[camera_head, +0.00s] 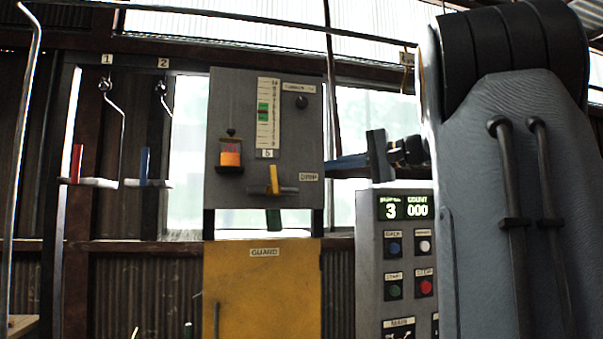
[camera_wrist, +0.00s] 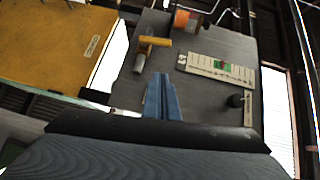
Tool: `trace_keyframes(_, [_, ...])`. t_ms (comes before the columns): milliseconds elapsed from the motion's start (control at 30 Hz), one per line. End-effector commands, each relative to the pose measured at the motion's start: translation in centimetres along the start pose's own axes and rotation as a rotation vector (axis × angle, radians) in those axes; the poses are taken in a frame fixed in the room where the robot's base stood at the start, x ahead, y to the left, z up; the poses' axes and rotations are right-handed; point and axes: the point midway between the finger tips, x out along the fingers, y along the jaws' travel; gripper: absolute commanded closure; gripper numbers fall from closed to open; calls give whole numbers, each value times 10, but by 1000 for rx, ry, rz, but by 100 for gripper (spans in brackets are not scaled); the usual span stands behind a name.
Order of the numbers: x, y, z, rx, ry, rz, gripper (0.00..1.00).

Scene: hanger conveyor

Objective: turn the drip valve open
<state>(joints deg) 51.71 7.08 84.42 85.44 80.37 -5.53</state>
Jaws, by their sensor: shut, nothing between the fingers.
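The drip valve (camera_head: 274,181) is on the grey panel (camera_head: 235,190), beside the label DRIP (camera_head: 308,177). My gripper (camera_head: 329,165) is just off the panel's right edge in the head view, blue fingers pointing left. In the wrist view my gripper (camera_wrist: 163,78) is shut and empty, apart from the valve.
The panel also carries an orange oil cup (camera_head: 230,155), a scale with green marks (camera_head: 264,112) and a black knob (camera_head: 301,102). A yellow guard (camera_head: 262,290) stands below. A button box (camera_head: 395,235) is at right, and hooks with trays (camera_head: 88,182) hang at left.

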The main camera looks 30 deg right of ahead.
Motion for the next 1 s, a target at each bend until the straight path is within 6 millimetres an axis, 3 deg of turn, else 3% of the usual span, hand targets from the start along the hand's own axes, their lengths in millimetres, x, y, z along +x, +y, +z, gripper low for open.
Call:
trace_keyframes(167, [21, -2, 1, 0, -4, -3, 100])
trace_keyframes(600, [103, -3, 6, 1, -4, -1, 100])
trace_keyframes(800, [120, -2, 23, 1, -2, 0, 100])
trace_keyframes(1000, [126, 0, 29, 1, 0, 0, 100])
